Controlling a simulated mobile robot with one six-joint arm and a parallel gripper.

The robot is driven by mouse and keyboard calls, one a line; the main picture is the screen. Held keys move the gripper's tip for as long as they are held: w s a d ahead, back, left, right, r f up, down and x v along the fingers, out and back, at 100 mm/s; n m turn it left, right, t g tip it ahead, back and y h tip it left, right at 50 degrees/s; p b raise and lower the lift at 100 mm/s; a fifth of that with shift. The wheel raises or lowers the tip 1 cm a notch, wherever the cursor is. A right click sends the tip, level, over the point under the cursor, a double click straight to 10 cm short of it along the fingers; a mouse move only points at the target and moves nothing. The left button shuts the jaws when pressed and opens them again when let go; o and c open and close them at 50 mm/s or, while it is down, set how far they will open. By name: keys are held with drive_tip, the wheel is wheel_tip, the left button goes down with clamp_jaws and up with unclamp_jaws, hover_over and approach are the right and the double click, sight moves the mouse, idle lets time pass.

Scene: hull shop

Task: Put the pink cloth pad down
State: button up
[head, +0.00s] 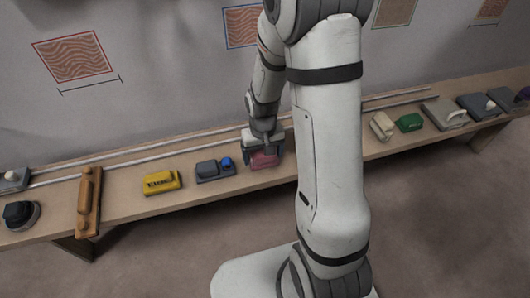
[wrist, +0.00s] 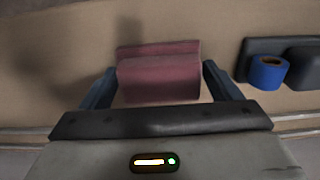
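The pink cloth pad (head: 264,160) is a dull pink block at the bench, in the row of other pads. In the wrist view the pad (wrist: 160,78) fills the space between my fingers, with a thinner strip along its far side. My gripper (head: 264,147) points down over it, and the two fingertips (wrist: 160,70) lie against its left and right sides. I read it as shut on the pad. The pad is at or very close to the bench top; its underside is hidden, so I cannot tell whether it touches.
On the long bench (head: 130,197), a grey block with a blue roll (head: 226,163) stands just left of the pad, and a yellow block (head: 161,182) farther left. Cream (head: 382,125) and green (head: 409,122) blocks stand to the right. Rails run along the back.

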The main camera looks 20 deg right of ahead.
sight(263, 153)
drive_tip(key=o, duration=0.3)
wheel_tip(263, 153, up, 12)
drive_tip(key=p, duration=0.3)
drive_tip(key=s+r+t, duration=0.1)
drive_tip(key=s+r, duration=0.9)
drive_tip(key=s, duration=0.3)
drive_tip(key=shift+s+d+r+t, duration=0.25)
drive_tip(key=shift+s+r+t, duration=0.05)
drive_tip(key=shift+r+t, duration=0.1)
